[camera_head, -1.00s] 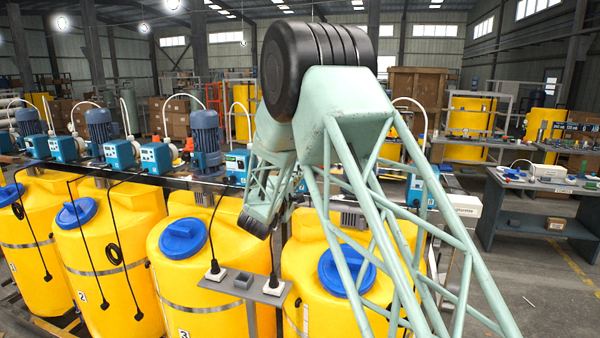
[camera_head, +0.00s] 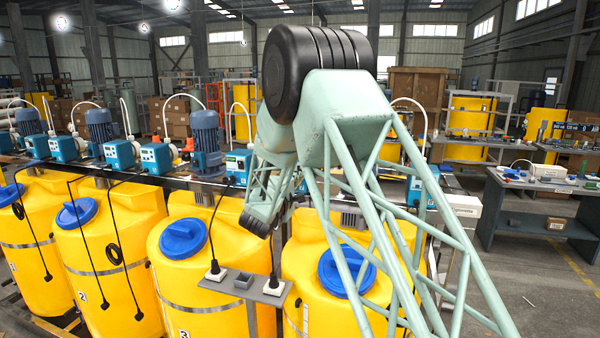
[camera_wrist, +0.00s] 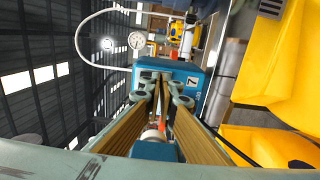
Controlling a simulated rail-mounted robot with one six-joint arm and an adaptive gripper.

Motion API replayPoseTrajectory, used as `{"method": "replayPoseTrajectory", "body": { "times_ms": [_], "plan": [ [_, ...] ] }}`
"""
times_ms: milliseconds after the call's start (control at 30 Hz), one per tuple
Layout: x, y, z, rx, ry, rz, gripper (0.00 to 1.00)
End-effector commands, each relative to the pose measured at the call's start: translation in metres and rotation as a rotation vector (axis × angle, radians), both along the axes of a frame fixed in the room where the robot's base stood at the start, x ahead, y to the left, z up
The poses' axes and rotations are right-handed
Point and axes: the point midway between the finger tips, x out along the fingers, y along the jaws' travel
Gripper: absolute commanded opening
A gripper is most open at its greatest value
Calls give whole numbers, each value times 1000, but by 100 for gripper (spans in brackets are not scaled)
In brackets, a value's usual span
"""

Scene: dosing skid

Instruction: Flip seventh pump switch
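A blue dosing pump with the label 7 (camera_wrist: 193,78) is straight ahead in the wrist view, with a pale hose looping from it to the left. My gripper (camera_wrist: 162,80) points at this pump. Its two brown-sided fingers converge in front of the pump's face, and their tips look shut together with nothing seen held. The tips overlap the pump in the picture; I cannot tell whether they touch it. The switch is not distinguishable behind the fingers. In the head view my green arm hides the gripper, and I cannot pick out the seventh pump there.
Yellow tanks with blue lids (camera_head: 183,239) stand in a row below a rail of blue pumps (camera_head: 121,154) and motors (camera_head: 205,135). A small grey bracket with plugs (camera_head: 243,281) is in front. Yellow tank surfaces (camera_wrist: 275,75) lie right in the wrist view. A workbench (camera_head: 540,200) stands far right.

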Motion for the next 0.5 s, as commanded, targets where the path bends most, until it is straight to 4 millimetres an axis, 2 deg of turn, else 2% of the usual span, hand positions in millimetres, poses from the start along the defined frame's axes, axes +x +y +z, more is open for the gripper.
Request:
{"method": "replayPoseTrajectory", "body": {
  "times_ms": [233,500],
  "plan": [
    [4,-1,4,1,-5,0,0],
    [-2,1,2,0,-3,1,0]
  ]
}}
